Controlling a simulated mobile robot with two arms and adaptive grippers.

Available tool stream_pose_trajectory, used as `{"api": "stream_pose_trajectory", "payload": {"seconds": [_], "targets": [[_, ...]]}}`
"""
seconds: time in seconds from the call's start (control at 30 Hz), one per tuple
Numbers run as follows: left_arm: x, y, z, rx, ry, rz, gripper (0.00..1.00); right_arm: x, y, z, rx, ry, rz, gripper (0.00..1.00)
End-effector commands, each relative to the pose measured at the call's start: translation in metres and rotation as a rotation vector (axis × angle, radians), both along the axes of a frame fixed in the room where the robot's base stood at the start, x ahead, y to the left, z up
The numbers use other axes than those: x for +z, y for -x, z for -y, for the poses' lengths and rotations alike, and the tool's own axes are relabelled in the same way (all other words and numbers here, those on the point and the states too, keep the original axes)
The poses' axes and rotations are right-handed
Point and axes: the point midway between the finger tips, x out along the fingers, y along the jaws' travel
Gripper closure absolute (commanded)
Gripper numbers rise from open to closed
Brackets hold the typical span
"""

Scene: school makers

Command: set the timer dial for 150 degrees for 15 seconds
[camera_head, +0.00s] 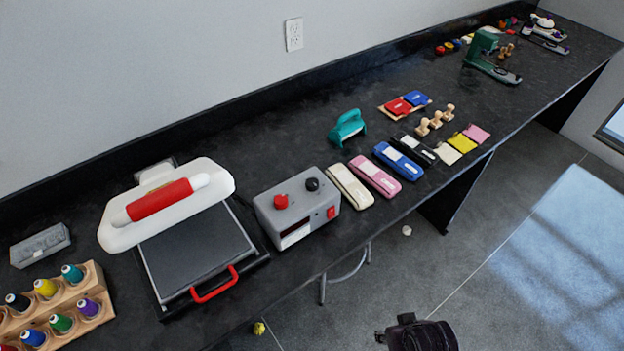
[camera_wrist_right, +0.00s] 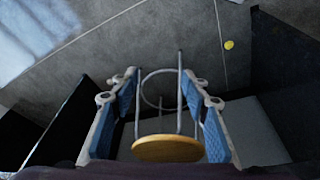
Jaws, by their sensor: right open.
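The grey timer box (camera_head: 298,208) stands on the black counter, right of the heat press. On its top are a red dial (camera_head: 281,202) and a black dial (camera_head: 312,184). A red switch (camera_head: 331,212) and a dark display (camera_head: 295,230) are on its front. The dial markings are too small to read. My right gripper (camera_wrist_right: 158,85) shows in the right wrist view with its blue-padded fingers spread and nothing between them. The timer does not show in that view. My left gripper is not in view.
The heat press (camera_head: 195,247) with a red handle is left of the timer. A wooden-seated stool (camera_wrist_right: 168,149) is beyond my right gripper. A thread rack (camera_head: 62,312) stands at lower left.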

Motion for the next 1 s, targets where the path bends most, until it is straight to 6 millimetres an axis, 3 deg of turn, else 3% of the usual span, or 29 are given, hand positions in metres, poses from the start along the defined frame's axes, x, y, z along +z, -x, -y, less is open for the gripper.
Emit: {"api": "stream_pose_trajectory", "payload": {"seconds": [0.03, 0.17, 0.23, 0.43, 0.57, 0.67, 0.8, 1.0], "targets": [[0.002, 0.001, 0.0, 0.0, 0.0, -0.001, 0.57, 0.02, -0.008, 0.001, -0.01, 0.002, 0.03, 0.58], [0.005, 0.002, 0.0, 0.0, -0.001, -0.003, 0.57, 0.07, -0.036, 0.006, -0.056, 0.011, 0.144, 0.58], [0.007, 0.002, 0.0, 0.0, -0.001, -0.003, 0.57, 0.102, -0.067, 0.011, -0.106, 0.019, 0.275, 0.58], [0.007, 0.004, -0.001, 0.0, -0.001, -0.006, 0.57, 0.137, -0.126, 0.013, -0.164, 0.011, 0.533, 0.58], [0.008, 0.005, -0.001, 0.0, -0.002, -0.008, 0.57, 0.156, -0.16, 0.004, -0.164, -0.018, 0.698, 0.58], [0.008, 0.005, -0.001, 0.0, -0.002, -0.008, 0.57, 0.17, -0.185, -0.013, -0.136, -0.064, 0.834, 0.58], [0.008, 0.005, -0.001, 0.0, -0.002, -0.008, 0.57, 0.187, -0.209, -0.051, -0.05, -0.163, 1.006, 0.58], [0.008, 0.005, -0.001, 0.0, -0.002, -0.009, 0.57, 0.2, -0.215, -0.116, 0.114, -0.34, 1.152, 0.58]]}}
